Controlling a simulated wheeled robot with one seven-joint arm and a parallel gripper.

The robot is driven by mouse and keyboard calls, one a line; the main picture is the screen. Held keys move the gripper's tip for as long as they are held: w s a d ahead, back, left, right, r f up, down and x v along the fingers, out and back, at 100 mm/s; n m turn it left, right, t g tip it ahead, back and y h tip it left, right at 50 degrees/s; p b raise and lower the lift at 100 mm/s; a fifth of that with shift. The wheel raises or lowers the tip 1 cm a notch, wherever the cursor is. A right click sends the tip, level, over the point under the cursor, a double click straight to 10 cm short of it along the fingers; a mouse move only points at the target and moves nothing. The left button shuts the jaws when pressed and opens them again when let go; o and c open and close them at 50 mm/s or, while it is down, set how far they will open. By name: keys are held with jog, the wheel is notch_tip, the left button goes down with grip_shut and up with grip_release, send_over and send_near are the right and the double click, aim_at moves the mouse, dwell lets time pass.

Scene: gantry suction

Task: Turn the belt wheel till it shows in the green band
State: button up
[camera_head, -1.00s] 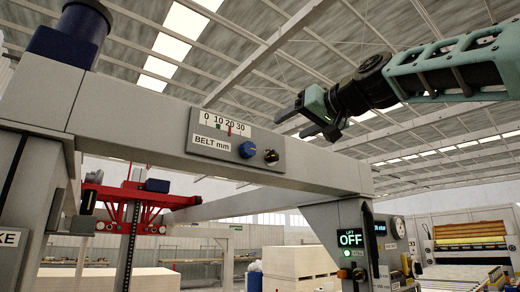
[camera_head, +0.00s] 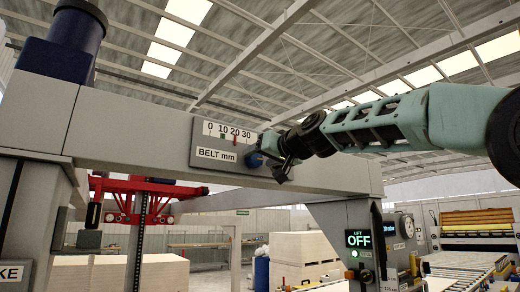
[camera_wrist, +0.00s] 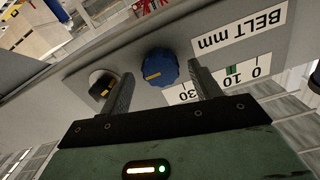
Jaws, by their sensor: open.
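The belt wheel is a blue knob (camera_head: 254,159) on the grey "BELT mm" panel (camera_head: 199,160) of the gantry beam. A red pointer (camera_head: 235,141) stands near 20 on the scale, right of the small green band (camera_head: 222,136) near 10. My gripper (camera_head: 275,167) is at the panel, partly covering the knob's right side. In the wrist view the blue knob (camera_wrist: 158,67) shows between the open fingertips (camera_wrist: 161,72), with a yellow mark on its face. Contact cannot be told. The green band (camera_wrist: 232,70) shows there too; the pointer does not.
A dark knob (camera_wrist: 103,88) sits beside the belt wheel, close to my left finger in the wrist view. The gantry beam (camera_head: 330,182) runs right to a post with a lit "OFF" display (camera_head: 358,239). Open air lies below the beam.

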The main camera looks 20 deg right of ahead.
jog(key=shift+w+a, duration=0.15)
jog(key=shift+w, duration=0.2)
jog(key=c, duration=1)
